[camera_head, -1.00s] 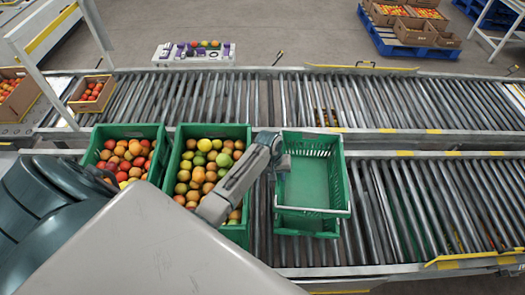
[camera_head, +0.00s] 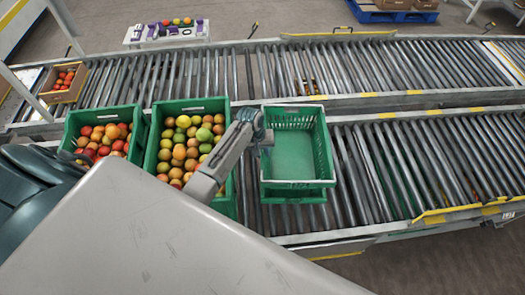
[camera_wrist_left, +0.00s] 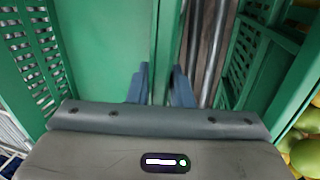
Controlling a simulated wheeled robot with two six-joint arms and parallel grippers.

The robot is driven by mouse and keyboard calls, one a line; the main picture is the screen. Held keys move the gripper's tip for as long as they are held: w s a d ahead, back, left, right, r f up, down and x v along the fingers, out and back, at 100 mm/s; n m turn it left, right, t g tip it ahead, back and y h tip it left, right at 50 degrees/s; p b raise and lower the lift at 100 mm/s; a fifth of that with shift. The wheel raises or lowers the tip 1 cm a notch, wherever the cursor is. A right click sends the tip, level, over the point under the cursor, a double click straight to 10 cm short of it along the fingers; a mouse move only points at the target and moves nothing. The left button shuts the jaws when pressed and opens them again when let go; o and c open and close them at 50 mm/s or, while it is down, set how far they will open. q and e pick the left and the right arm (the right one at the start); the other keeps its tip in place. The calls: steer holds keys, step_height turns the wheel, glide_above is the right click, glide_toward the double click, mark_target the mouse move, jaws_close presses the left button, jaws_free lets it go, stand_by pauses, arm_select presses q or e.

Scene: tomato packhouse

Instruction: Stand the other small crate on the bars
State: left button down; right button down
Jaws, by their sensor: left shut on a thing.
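My left gripper (camera_head: 266,139) is shut on the left wall of an empty green crate (camera_head: 325,150). In the left wrist view its fingers (camera_wrist_left: 161,82) straddle that crate's wall, with the crate's green floor on the left and bars on the right. The held crate appears level over the near roller bars (camera_head: 395,180). A green strip shows below its near rim; I cannot tell whether this is its own outer wall or another crate under it. Its underside is hidden, so contact with the bars cannot be told. My right gripper is not in view.
A green crate of mixed tomatoes (camera_head: 193,105) stands close left of the held crate, with a narrow gap. Another filled green crate (camera_head: 104,112) stands further left. Bars to the right are clear. Behind runs a second roller line (camera_head: 230,75) with a cardboard box (camera_head: 66,96).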

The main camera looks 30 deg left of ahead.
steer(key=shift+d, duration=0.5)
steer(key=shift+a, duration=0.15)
arm_select(q)
steer(key=shift+f, duration=0.35)
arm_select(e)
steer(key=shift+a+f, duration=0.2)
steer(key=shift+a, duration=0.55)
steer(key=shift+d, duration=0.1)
arm_select(q)
steer(key=c, duration=1.2)
jaws_free()
steer(key=shift+f, duration=0.15)
steer(key=shift+c, duration=0.3)
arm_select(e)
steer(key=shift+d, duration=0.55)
